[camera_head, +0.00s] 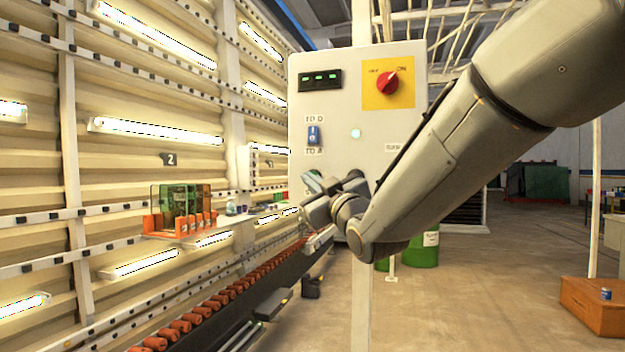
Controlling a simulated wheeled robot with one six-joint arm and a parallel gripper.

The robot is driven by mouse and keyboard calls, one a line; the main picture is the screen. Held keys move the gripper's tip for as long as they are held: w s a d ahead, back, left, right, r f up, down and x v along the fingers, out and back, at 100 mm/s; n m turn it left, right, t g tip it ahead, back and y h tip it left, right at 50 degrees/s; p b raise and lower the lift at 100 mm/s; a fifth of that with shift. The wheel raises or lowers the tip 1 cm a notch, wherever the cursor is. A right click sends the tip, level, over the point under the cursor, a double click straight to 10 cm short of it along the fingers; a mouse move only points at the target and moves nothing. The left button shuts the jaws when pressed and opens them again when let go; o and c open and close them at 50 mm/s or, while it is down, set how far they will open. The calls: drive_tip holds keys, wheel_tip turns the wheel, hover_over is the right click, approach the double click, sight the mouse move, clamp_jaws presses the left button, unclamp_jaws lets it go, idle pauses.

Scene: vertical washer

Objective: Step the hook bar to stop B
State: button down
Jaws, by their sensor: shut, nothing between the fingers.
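A pale grey control panel (343,100) stands upright in the middle of the view. On it a blue switch (313,135) sits between two small labels; the upper seems to read "TO D" and the lower "TO A", but both are blurred. A red rotary knob (387,83) sits on a yellow plate marked OFF and ON. A round pale lit button or lamp (356,133) is right of the switch. My gripper (311,182) is shut and empty in front of the panel's lower left, below the switch. It hides what is behind it; contact is unclear. I cannot single out the hook bar.
A ribbed wall with lit tubes and rails runs along the left. Below it is a row of orange rollers (215,303). A green drum (422,248) stands behind my arm. Floor at right is mostly clear.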

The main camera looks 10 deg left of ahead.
drive_tip(key=shift+s+a+b, duration=0.15)
drive_tip(key=shift+s+b, duration=0.2)
drive_tip(key=shift+s, duration=2)
drive_tip(key=shift+f, duration=0.1)
drive_tip(key=d+f+m+g+h, duration=0.3)
drive_tip(key=d+f+m+h, duration=0.15)
drive_tip(key=d+f, duration=0.85)
drive_tip(key=d+f+m+g+h, duration=0.3)
drive_tip(key=d+f+h, duration=0.45)
drive_tip(key=f, duration=0.95)
drive_tip(key=s+d+f+m+g, duration=0.2)
drive_tip(key=s+d+f+g, duration=0.1)
drive_tip(key=s+d+f, duration=0.2)
drive_tip(key=s+d+f+m+g+h, duration=0.1)
drive_tip(key=s+d+f+g, duration=0.2)
drive_tip(key=s, duration=0.7)
drive_tip(key=s+d+f+m+g, duration=0.2)
drive_tip(key=s+d+f+g, duration=0.1)
drive_tip(key=s+d+f, duration=0.4)
drive_tip(key=shift+s+d+f+m+g, duration=0.2)
drive_tip(key=shift+s+d+m+g, duration=0.15)
drive_tip(key=shift+d, duration=0.35)
